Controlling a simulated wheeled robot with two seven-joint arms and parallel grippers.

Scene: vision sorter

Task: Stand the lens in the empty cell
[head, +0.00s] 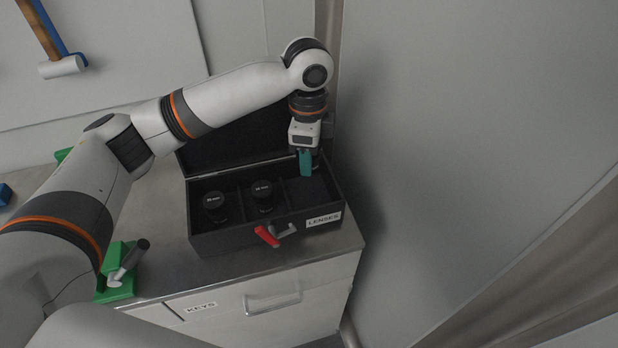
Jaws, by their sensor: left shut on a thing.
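A black case (222,243) labelled LENSES stands open on the metal cabinet top, its lid raised at the back. Two black lenses stand upright in it, one in the left cell (214,203) and one in the middle cell (262,190). The right cell (309,193) shows a dark bare floor and no lens standing in it. My left gripper (307,160) points down over the back of the right cell, a teal finger facing the camera. It is shut on a dark thing, likely the lens, mostly hidden behind the finger. My right gripper is out of view.
A green block with a grey clamp (120,278) stands at the left front. A drawer labelled KEYS (225,305) lies below. A wall rises close to the right of the case. A hammer (62,67) hangs upper left.

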